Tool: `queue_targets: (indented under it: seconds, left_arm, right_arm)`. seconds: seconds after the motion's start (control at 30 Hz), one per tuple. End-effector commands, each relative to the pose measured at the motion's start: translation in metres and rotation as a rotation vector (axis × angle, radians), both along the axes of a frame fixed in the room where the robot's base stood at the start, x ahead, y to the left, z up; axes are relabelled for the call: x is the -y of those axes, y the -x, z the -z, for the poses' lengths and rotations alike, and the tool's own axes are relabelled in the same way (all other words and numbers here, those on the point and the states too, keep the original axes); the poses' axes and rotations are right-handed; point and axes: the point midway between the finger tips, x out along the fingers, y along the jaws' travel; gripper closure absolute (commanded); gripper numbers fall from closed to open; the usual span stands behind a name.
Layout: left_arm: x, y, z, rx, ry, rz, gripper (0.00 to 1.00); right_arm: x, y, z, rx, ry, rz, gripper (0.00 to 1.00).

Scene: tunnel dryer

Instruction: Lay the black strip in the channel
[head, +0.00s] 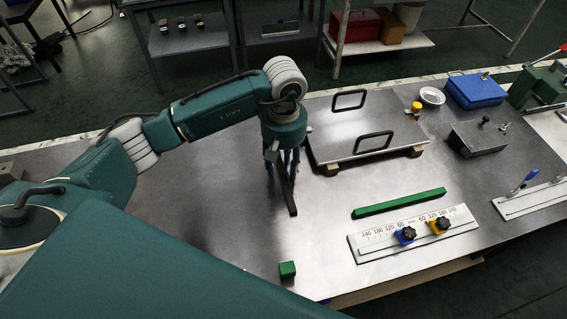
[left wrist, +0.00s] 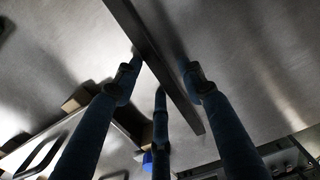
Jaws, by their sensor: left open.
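The black strip (head: 291,205) is a long, narrow dark bar beneath my left gripper (head: 285,173) in the head view; the fingers hide part of it. In the left wrist view the strip (left wrist: 160,58) runs slantwise between the fingers of my left gripper (left wrist: 162,65). The gripper is open, with fingers on both sides of the strip; I cannot tell whether they touch it. I cannot make out the channel for certain. My right gripper is not in view.
A green cube (head: 287,269) sits near the front edge. Behind are a metal plate with two handles (head: 330,130), a white dish (head: 431,95) and a blue box (head: 476,91).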

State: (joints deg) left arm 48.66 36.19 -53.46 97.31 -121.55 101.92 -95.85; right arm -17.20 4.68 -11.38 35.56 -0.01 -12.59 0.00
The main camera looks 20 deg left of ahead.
Motion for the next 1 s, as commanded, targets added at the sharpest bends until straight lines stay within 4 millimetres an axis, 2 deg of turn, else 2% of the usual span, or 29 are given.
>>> queue_targets:
  seconds: [0.5, 0.73, 0.87, 1.0]
  left_arm:
    - [0.001, -0.002, -0.1, 0.007, 0.001, -0.001, 0.6]
    - [0.001, -0.001, -0.119, 0.002, 0.001, -0.028, 0.55]
    - [0.0, -0.001, -0.121, 0.004, -0.002, -0.2, 0.55]
    - [0.001, 0.0, -0.121, 0.01, -0.003, -0.561, 0.55]
  right_arm:
    - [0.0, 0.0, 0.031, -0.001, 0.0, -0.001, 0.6]
    - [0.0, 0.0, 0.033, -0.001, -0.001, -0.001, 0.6]
    - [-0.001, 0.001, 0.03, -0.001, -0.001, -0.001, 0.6]
    - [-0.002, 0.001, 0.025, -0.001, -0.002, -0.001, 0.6]
